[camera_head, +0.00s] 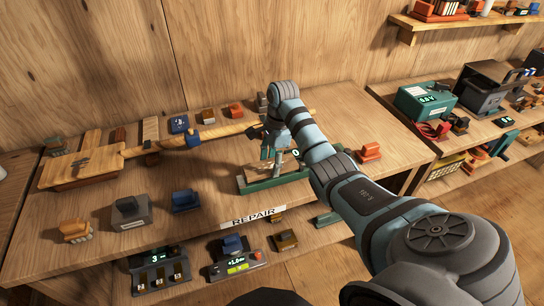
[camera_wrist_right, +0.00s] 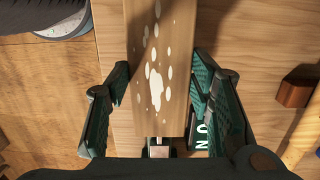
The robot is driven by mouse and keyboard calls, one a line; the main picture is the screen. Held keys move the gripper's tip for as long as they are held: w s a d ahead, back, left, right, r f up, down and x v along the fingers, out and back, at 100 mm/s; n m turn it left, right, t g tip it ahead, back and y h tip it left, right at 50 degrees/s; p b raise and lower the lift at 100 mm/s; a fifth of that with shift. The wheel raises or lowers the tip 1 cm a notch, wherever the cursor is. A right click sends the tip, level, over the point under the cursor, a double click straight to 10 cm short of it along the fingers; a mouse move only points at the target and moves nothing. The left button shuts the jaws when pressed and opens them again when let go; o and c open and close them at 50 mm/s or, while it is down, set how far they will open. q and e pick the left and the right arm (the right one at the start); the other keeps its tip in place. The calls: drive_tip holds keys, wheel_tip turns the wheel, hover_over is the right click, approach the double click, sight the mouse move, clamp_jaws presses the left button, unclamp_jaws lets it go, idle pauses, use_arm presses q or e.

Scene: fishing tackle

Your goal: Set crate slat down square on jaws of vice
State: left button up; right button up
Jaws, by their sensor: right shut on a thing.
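My right gripper (camera_head: 275,150) points down over the green vice (camera_head: 258,184) near the front edge of the bench. In the right wrist view its green-padded fingers (camera_wrist_right: 160,90) are shut on the crate slat (camera_wrist_right: 178,50), a pale wooden board with white spots. The slat runs from the top of that view to an end just past the fingers, above a small metal part. In the head view my gripper and arm hide most of the slat and the vice jaws. I cannot tell whether the slat touches the jaws. My left gripper is out of view.
A long wooden oar (camera_head: 220,131) lies across the bench behind the vice. An orange block (camera_head: 370,151) stands right of my arm. Blue, grey and orange blocks stand at the front left. A REPAIR label (camera_head: 253,217) marks the front edge. Bare bench lies right of the vice.

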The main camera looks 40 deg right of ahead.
sight(271, 165)
drive_tip(key=shift+f, duration=0.15)
drive_tip(key=shift+f+b, duration=0.35)
drive_tip(key=shift+b, duration=0.05)
drive_tip(key=shift+f+b, duration=0.65)
drive_tip(key=shift+f, duration=0.2)
drive_tip(key=o, duration=1.3)
drive_tip(key=shift+c, duration=0.2)
drive_tip(key=shift+r, duration=0.25)
wheel_tip(271, 165, up, 8)
drive_tip(key=p, duration=0.6)
drive_tip(key=shift+r, duration=0.15)
drive_tip(key=shift+a+b, duration=0.1)
drive_tip(key=shift+b, duration=0.3)
